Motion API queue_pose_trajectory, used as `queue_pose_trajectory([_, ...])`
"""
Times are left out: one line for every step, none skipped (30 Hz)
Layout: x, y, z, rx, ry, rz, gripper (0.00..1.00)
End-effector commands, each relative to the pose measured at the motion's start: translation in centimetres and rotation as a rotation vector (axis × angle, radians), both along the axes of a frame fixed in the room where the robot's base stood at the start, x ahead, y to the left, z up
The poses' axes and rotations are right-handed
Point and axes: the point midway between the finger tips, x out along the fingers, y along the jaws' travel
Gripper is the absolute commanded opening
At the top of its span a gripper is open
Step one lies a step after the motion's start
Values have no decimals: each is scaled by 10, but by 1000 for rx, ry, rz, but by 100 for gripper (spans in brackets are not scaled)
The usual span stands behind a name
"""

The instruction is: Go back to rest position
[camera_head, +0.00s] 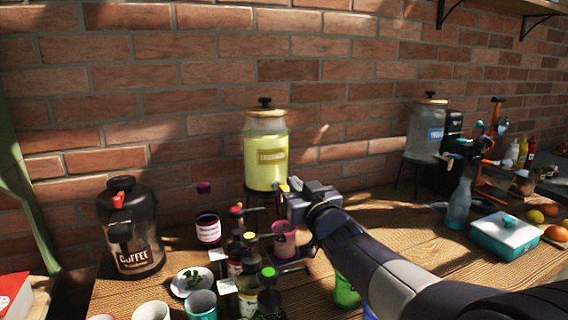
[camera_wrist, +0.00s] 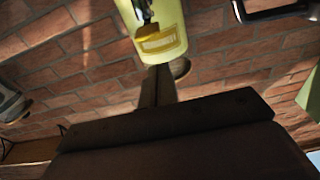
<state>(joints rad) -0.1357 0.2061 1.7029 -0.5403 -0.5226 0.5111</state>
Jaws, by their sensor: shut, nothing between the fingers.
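My gripper (camera_head: 290,190) is at the end of my arm, which reaches in from the lower right. It is shut and empty, right in front of the lower part of the lemonade dispenser (camera_head: 265,135). I cannot tell whether it touches the tap. In the wrist view the shut fingers (camera_wrist: 157,80) point at the yellow dispenser (camera_wrist: 165,22), with its dark tap (camera_wrist: 145,12) above them. A pink cup (camera_head: 284,242) stands below my gripper.
Close by are a dark bottle (camera_head: 208,228), several capped bottles and a green cup (camera_head: 346,290). A coffee dispenser (camera_head: 130,230) is at left. A water dispenser (camera_head: 427,130), a glass bottle (camera_head: 459,205) and a teal box (camera_head: 503,237) are at right. A brick wall closes the back.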

Motion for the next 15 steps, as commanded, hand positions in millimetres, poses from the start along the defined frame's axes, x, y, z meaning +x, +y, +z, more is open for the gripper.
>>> queue_pose_trajectory([-1, 0, -6, 4, -11, -1, 0])
queue_pose_trajectory([-2, 0, -7, 7, -18, -1, 0])
queue_pose_trajectory([-2, 0, -7, 11, -27, -3, 0])
queue_pose_trajectory([-6, -2, -7, 13, -34, -4, 0])
queue_pose_trajectory([-11, -4, -8, 15, -38, -5, 0])
queue_pose_trajectory([-18, -7, -4, 15, -41, -6, 0])
queue_pose_trajectory([-22, -10, -4, 15, -38, -7, 0])
queue_pose_trajectory([-27, -11, -4, 15, -38, -7, 0])
queue_pose_trajectory([-33, -14, -5, 14, -37, -6, 0])
queue_pose_trajectory([-37, -16, -5, 14, -39, -6, 0])
queue_pose_trajectory([-42, -17, -5, 14, -37, -6, 0])
queue_pose_trajectory([-48, -20, -5, 14, -39, -6, 0])
queue_pose_trajectory([-52, -22, -6, 13, -38, -6, 0])
queue_pose_trajectory([-56, -24, -6, 14, -37, -6, 0])
queue_pose_trajectory([-62, -26, -6, 13, -38, -7, 0])
